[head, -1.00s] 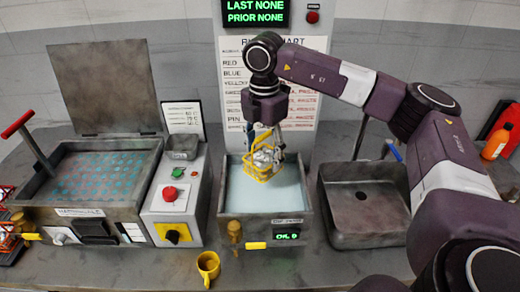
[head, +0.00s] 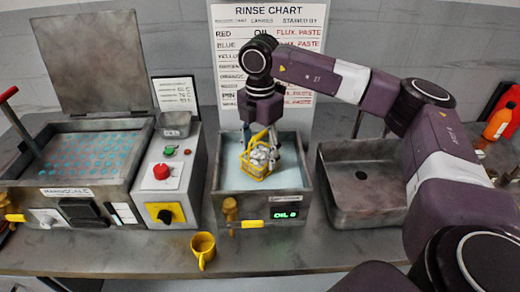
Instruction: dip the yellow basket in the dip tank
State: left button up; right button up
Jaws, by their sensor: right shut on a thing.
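The yellow basket (head: 257,163) holds several pale grey-white pieces. It hangs in my right gripper (head: 259,130), which is shut on it. The basket is over the dip tank (head: 221,195), inside the outline of its opening as I see it. I cannot tell whether its bottom touches the light blue liquid (head: 228,177). The dip tank is a grey metal box with a green-lit display (head: 285,216) on its front. My left gripper is not in view.
A yellow mug (head: 203,249) stands before the tank. A control box (head: 162,202) and an open-lidded ultrasonic-style bath (head: 50,185) are on the left. An empty grey sink (head: 357,202) is on the right. An orange bottle (head: 497,122) stands at far right.

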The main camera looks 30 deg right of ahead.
aim_at(260, 134)
notch_tip(260, 134, down, 2)
jog(key=shift+f+b, duration=0.1)
jog(key=shift+b, duration=0.6)
jog(key=shift+f+b, duration=2.05)
jog(key=shift+f, duration=1)
dwell(1.0)
jog(key=shift+r+p, duration=5.6)
jog(key=shift+r, duration=2.4)
